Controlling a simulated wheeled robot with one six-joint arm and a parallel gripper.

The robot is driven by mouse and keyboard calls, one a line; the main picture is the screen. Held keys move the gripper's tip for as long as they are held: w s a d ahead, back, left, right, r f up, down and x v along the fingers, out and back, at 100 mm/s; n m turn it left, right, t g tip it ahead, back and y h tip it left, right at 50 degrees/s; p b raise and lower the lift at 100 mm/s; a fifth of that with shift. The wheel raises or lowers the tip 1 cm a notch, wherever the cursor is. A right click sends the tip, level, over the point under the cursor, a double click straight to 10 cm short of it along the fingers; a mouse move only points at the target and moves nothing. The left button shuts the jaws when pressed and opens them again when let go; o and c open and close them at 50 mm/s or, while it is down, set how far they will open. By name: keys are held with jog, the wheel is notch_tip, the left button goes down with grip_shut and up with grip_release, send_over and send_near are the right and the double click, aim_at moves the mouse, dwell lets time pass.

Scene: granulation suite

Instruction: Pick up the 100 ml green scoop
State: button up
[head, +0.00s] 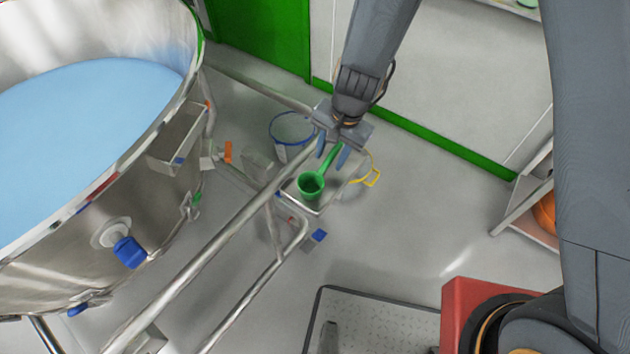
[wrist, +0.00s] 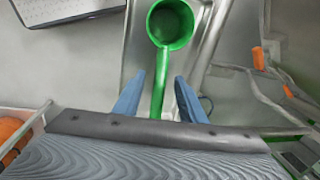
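The green scoop (head: 311,184) has a round cup and a straight handle. In the head view it is at a small metal tray (head: 320,208) beside the large steel vessel, with its handle pointing up toward my gripper. My gripper (head: 333,158) is open, with its blue fingers on either side of the handle. In the wrist view the scoop (wrist: 171,22) shows its open cup at the top, and the handle runs down between the two fingers of my gripper (wrist: 160,98). There are gaps between the handle and both fingers.
A large steel vessel (head: 150,190) with blue contents fills the left. Steel rails (head: 215,255) run diagonally past the tray. A blue-rimmed bucket (head: 291,130) stands behind the tray and a yellow handle (head: 372,177) is to its right. The floor (head: 440,220) to the right is clear.

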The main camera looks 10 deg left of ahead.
jog(key=shift+w+a+f, duration=0.1)
jog(key=shift+f, duration=0.55)
grip_shut()
jog(key=shift+r, duration=0.1)
